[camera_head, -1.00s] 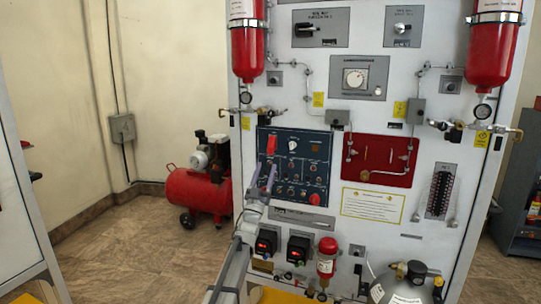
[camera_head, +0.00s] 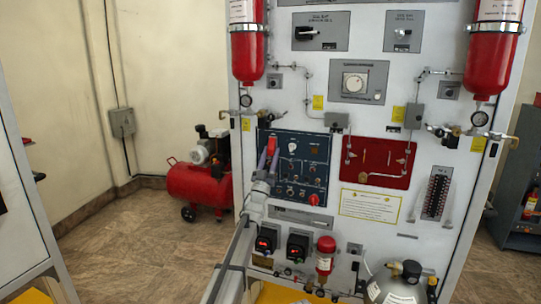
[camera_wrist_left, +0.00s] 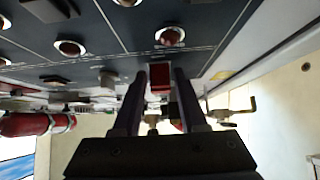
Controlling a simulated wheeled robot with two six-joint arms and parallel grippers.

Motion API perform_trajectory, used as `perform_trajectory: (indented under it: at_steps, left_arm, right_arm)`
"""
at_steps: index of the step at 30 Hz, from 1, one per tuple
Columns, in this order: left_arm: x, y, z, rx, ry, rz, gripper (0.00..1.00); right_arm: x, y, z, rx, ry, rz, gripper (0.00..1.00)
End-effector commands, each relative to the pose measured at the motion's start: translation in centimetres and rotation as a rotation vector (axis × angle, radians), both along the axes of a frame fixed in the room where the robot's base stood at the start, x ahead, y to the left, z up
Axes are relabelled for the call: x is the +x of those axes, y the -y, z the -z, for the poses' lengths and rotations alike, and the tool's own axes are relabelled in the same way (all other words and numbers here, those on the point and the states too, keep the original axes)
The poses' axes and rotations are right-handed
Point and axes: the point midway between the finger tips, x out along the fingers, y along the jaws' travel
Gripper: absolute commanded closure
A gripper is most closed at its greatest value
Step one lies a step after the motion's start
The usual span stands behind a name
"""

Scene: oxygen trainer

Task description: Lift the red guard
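The red guard (camera_head: 271,145) is a small red piece at the upper left of the dark blue switch panel (camera_head: 318,148). In the head view my left gripper (camera_head: 268,158) is at the guard, its two fingers pointing up at it and covering its lower part. In the left wrist view the red guard (camera_wrist_left: 160,76) shows between the ends of the two dark fingers of my left gripper (camera_wrist_left: 160,82). The fingers are apart, with narrow gaps beside the guard; contact is not clear. My right gripper is in neither view.
Switches and knobs surround the guard on the panel. A red recess (camera_head: 376,163) with pipes is to the right. Two black gauges (camera_head: 267,239) sit below, near my left arm. A red compressor (camera_head: 200,183) stands on the floor at left.

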Motion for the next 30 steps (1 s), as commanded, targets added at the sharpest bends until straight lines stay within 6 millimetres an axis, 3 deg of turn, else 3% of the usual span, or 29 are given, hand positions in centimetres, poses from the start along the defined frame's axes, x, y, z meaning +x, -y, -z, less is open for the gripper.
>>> perform_trajectory:
  at_steps: [1,11,30]
  left_arm:
    - [-0.01,0.0,-0.01,0.0,0.0,0.0,0.65]
    - [-0.01,0.0,0.0,0.0,0.0,0.0,1.0]
    - [0.0,-0.01,-0.01,0.0,0.0,0.0,1.0]
  right_arm:
    - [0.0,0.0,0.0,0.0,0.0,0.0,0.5]
    - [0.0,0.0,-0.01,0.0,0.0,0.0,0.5]
    - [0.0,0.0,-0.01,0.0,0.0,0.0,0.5]
